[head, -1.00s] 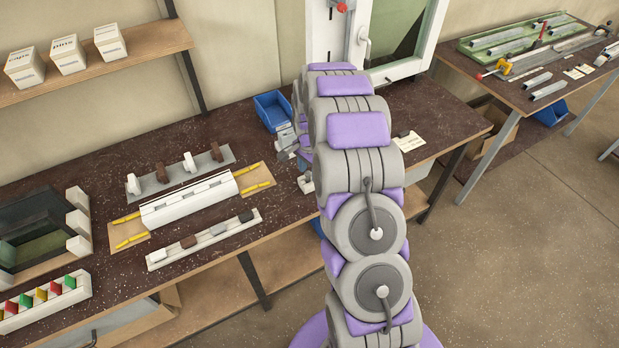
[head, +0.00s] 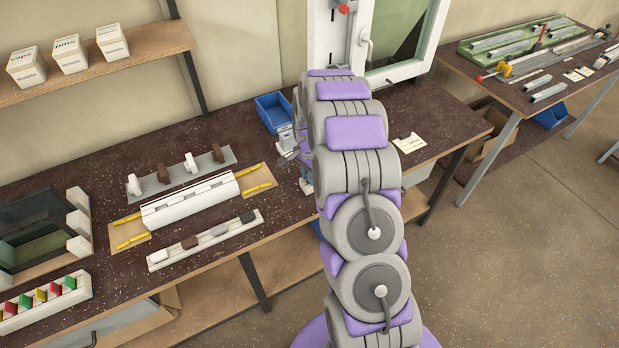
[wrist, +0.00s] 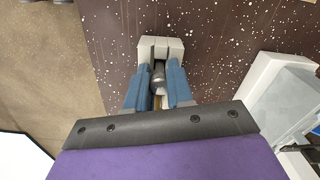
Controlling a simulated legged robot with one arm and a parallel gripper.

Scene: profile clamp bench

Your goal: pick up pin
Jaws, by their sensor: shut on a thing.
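The pin (wrist: 158,78) shows in the wrist view as a small grey metal piece with a rounded end. My gripper (wrist: 158,84) is shut on it, with one blue finger on each side. A pale grey slotted block (wrist: 161,46) is right at the fingertips, on the dark speckled bench. I cannot tell whether the pin is still seated in that block.
The bench (head: 110,185) carries a white profile (head: 190,199) between yellow strips, a rail of clamps (head: 180,172) and a front strip (head: 205,238). A blue bin (head: 273,112) stands behind my wrist. A paper card (head: 409,143) lies to the right.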

